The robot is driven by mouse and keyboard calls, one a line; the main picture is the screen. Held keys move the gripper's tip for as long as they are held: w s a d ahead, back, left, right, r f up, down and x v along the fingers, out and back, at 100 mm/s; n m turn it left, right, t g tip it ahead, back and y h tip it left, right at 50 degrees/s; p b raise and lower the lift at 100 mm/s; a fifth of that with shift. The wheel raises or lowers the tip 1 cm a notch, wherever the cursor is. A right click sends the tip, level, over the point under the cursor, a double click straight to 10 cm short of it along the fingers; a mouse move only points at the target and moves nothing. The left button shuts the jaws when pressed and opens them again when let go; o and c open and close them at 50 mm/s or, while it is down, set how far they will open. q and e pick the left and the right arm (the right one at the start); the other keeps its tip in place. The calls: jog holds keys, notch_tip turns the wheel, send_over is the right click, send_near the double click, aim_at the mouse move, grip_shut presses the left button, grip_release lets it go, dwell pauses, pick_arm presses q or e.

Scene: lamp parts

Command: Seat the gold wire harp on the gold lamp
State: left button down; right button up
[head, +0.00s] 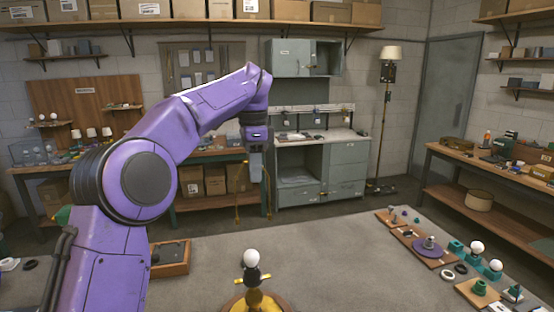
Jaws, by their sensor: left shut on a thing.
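The gold lamp (254,298) stands upright at the bottom middle of the head view, cut off by the frame's edge. The harp's two legs hang down, one on each side of the fingers. The harp is apart from the lamp. My right gripper is out of view.
The grey table (340,260) is clear around the lamp. A wooden tray (172,258) lies at left, partly behind my left arm. Small boards with lamp parts, including a purple disc (428,247), and several bulbs (477,247) in teal holders line the right side.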

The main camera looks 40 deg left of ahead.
pick_arm(q)
jog(key=f+b, duration=0.1)
jog(key=s+f+b, duration=0.1)
jog(key=f+b, duration=0.1)
jog(key=s+f+b, duration=0.1)
jog(key=shift+f+b, duration=0.2)
jog(key=shift+b, duration=0.2)
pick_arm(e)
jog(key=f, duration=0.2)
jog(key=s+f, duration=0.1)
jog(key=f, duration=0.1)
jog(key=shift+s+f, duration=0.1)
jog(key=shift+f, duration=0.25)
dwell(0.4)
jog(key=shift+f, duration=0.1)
